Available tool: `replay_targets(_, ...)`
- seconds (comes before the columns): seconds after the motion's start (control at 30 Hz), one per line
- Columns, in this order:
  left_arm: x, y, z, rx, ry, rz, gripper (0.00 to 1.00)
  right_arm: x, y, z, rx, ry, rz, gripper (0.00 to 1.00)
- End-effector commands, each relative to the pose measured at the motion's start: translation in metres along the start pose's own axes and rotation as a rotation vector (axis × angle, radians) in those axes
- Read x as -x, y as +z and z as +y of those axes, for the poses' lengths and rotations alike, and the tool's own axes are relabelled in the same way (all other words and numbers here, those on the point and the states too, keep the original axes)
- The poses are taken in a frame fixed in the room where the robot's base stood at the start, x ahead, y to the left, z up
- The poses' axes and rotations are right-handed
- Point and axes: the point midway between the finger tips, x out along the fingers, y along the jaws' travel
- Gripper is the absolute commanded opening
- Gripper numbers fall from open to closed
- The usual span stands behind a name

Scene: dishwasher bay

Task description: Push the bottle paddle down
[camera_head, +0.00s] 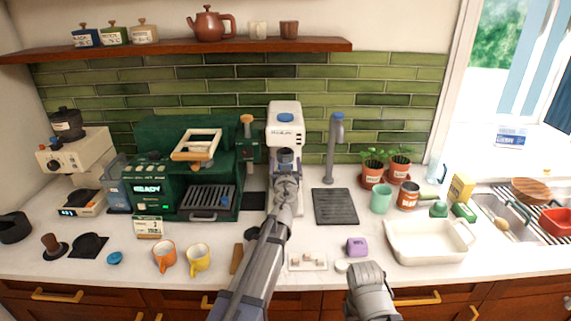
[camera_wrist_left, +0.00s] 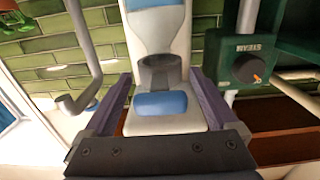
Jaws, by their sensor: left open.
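A tall white dispenser (camera_head: 285,108) with a blue button on its head stands against the tiles. In the left wrist view, which is upside down, it shows a dark round nozzle (camera_wrist_left: 160,72) and a blue pad (camera_wrist_left: 161,104), which looks like the bottle paddle. My left gripper (camera_head: 287,181) is in front of the dispenser, below its head, and partly hides its lower part. In the left wrist view my left gripper (camera_wrist_left: 160,80) is open, with a finger on each side of the dispenser and nothing held. Contact cannot be told. No right gripper fingers show.
The green coffee machine (camera_head: 150,190) is at the left, with its steam knob (camera_wrist_left: 247,68) beside the dispenser. Orange (camera_head: 164,257) and yellow mugs (camera_head: 199,262) and a white dish (camera_head: 428,252) are near the front.

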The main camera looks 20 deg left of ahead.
Motion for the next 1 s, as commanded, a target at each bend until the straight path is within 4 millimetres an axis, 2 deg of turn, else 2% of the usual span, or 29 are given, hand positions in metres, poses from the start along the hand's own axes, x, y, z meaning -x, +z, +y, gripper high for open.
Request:
replay_targets(0.2,0.001,0.000,0.000,0.000,0.000,0.000,0.93,0.000,0.000,0.000,0.000,0.000,0.000,0.50)
replay_targets(0.33,0.008,0.000,0.000,-0.001,0.000,0.000,0.93,0.000,0.000,0.000,0.000,0.000,0.000,0.50)
replay_targets(0.8,0.075,0.000,-0.001,0.000,0.001,0.000,0.93,0.000,0.000,0.000,0.000,0.000,0.000,0.50)
replay_targets(1.0,0.078,0.000,0.000,0.000,0.000,0.000,0.93,0.000,0.000,0.000,0.000,0.000,0.000,0.50)
